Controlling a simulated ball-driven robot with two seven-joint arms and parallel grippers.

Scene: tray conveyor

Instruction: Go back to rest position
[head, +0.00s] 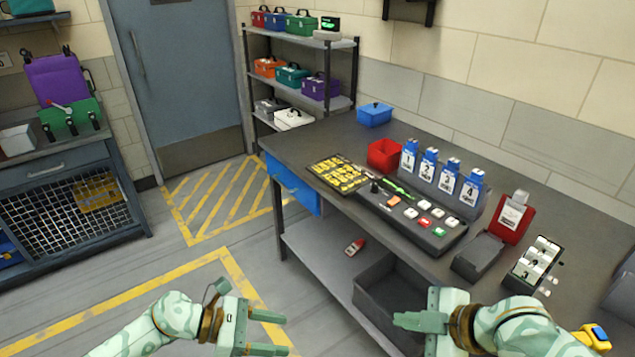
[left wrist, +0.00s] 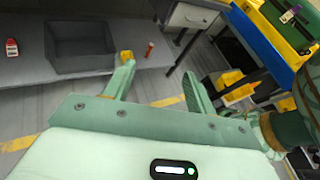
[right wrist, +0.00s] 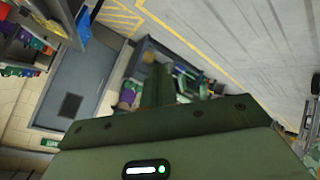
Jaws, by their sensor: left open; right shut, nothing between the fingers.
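My left gripper (head: 284,334) is at the bottom of the head view, left of centre, above the floor in front of the bench. Its two fingers stand apart with nothing between them; they also show spread in the left wrist view (left wrist: 158,70). My right gripper (head: 397,320) is at the bottom right of centre, in front of the bench's lower shelf. Its fingers are together and empty, and they show closed in the right wrist view (right wrist: 158,72). Both grippers are apart from the bench and its objects.
The bench (head: 349,222) carries a red bin (head: 384,155), a blue box (head: 375,115), numbered blue holders (head: 428,163) and a control panel (head: 432,238). A dark bin (head: 385,290) and a red-and-white bottle (head: 354,247) are on the lower shelf. The floor at left is clear.

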